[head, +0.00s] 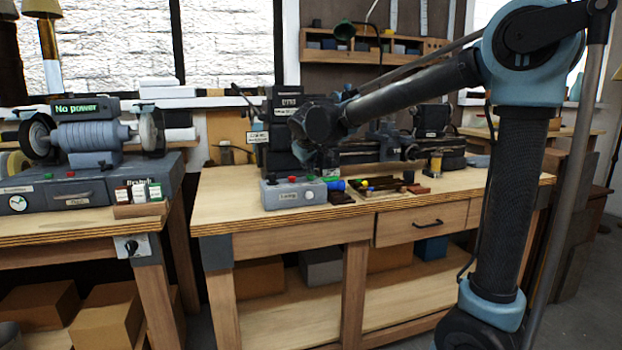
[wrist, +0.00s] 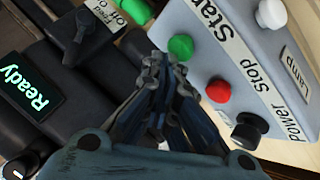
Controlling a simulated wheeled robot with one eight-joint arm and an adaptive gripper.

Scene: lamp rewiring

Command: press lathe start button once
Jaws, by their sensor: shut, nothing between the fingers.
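The grey control box (head: 280,197) sits at the front left of the middle bench. In the wrist view its sloped face (wrist: 238,38) carries a green button (wrist: 181,46) by the label "Start" and a red button (wrist: 218,90) by "Stop". My gripper (wrist: 166,62) is shut and empty, its tips just below and left of the green button in the picture. I cannot tell whether they touch it. In the head view my gripper (head: 328,160) hangs above the box. The lathe (head: 362,152) stands behind the box, and its screen (wrist: 25,86) reads "Ready".
The box also has a black power knob (wrist: 248,131) and a white knob (wrist: 270,13) near the label "Lamp". Another green part (wrist: 136,9) shows near the "Feed" switch. Small tools and a wooden tray (head: 385,192) lie right of the box. A grinder (head: 90,140) stands left.

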